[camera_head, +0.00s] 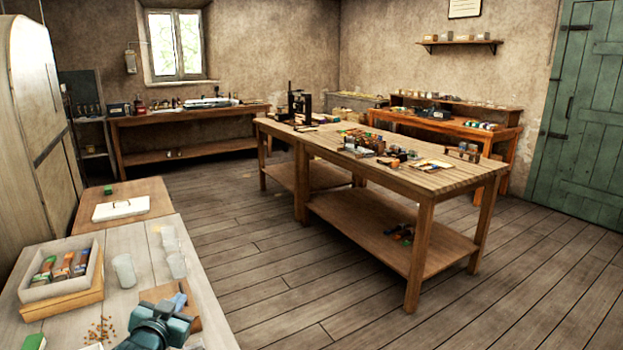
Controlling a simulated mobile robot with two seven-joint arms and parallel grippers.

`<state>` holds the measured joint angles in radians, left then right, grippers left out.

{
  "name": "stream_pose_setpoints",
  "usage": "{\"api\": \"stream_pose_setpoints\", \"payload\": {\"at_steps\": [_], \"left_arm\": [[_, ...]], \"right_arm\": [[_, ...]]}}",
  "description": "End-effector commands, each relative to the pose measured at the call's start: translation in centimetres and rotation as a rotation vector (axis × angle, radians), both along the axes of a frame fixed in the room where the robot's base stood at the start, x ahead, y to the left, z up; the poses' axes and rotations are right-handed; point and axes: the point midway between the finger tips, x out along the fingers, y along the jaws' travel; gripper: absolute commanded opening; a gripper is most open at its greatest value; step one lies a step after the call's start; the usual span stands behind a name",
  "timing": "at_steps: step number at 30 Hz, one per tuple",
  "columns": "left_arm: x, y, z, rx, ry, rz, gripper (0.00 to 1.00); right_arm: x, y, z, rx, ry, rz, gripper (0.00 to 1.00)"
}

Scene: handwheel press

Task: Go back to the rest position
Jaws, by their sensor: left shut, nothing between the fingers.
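My left gripper (165,317) seems to be the dark teal form at the bottom edge, over the near bench (215,325). It is shut and empty, with its lower part cut off by the frame. My right gripper is not in view. A dark press-like device (299,104) stands upright at the far left end of the central table (462,183), well away from my gripper.
On the near bench are a tray (97,268) of small boxes, several clear cups (124,270), a wooden block (192,318) and scattered small pieces (100,330). Open floor (290,275) lies between near bench and central table.

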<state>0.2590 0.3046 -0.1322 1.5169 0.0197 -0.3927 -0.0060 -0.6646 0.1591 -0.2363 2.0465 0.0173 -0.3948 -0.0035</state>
Motion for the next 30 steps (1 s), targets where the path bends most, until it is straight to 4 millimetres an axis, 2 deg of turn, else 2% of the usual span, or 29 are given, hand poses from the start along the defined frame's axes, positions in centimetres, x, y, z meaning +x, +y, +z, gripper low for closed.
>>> {"api": "stream_pose_setpoints", "payload": {"at_steps": [1,3,5,9,12,15,18,21,30], "left_arm": [[-2.2,-1.5,-2.6,-0.013,0.040,-0.023,0.00],[-5.4,-3.5,-5.5,-0.032,0.087,-0.052,0.00],[-8.6,-5.3,-8.0,-0.055,0.133,-0.077,0.00],[-17.4,-9.5,-12.6,-0.125,0.245,-0.129,0.00],[-23.2,-11.9,-14.3,-0.180,0.317,-0.151,0.00],[-27.8,-13.5,-15.0,-0.225,0.373,-0.161,0.00],[-30.8,-14.6,-15.1,-0.258,0.409,-0.165,0.00],[-32.2,-15.0,-15.0,-0.275,0.427,-0.166,0.00],[-32.5,-15.1,-15.1,-0.277,0.430,-0.166,0.00]], "right_arm": [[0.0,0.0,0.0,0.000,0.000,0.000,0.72],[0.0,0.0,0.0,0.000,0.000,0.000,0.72],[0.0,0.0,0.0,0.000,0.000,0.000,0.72],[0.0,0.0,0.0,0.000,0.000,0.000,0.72],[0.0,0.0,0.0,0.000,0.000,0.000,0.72],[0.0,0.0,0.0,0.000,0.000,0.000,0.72],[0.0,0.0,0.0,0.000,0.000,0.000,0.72],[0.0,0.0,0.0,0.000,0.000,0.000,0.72],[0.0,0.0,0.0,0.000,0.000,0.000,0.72]]}}
